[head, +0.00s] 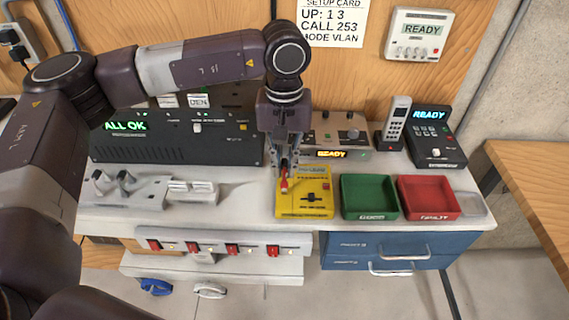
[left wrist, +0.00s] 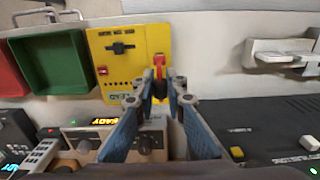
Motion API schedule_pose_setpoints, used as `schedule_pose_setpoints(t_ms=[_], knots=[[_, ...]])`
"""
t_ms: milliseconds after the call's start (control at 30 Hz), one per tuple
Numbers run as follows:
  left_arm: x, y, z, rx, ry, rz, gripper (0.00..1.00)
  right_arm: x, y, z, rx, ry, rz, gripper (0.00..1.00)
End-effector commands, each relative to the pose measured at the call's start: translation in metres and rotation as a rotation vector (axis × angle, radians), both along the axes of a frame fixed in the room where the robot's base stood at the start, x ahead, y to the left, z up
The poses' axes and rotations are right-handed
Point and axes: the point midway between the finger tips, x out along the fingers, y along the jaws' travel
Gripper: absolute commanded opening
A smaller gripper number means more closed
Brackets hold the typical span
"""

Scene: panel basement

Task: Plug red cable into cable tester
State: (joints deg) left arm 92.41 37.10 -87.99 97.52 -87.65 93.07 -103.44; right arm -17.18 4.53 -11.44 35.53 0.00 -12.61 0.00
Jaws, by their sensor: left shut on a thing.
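The yellow cable tester (head: 316,209) lies on the white worktop, left of the green bin. It also shows in the left wrist view (left wrist: 115,72), with a black knob and a row of small holes. My left gripper (head: 286,172) points down over the tester's back left part. It is shut on the red cable's plug (head: 284,185), which also shows between the fingertips in the left wrist view (left wrist: 159,61). The plug is over or at the tester's left side. I cannot tell whether it sits in a socket. My right gripper is not in view.
A green bin (head: 369,213) and a red bin (head: 428,215) stand right of the tester. A black console (head: 170,150) and a beige unit (head: 348,126) stand behind. A white bracket fixture (head: 125,198) is on the left. A switch strip (head: 215,247) runs along the front.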

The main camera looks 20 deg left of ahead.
Motion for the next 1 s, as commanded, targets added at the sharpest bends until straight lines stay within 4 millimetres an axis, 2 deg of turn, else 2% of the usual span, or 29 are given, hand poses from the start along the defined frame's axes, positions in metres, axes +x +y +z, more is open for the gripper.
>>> schedule_pose_setpoints(t_ms=[1000], knots=[[0.0001, 0.0000, -0.0030, 0.000, 0.000, 0.000, 0.00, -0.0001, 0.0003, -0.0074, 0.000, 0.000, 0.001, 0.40]])
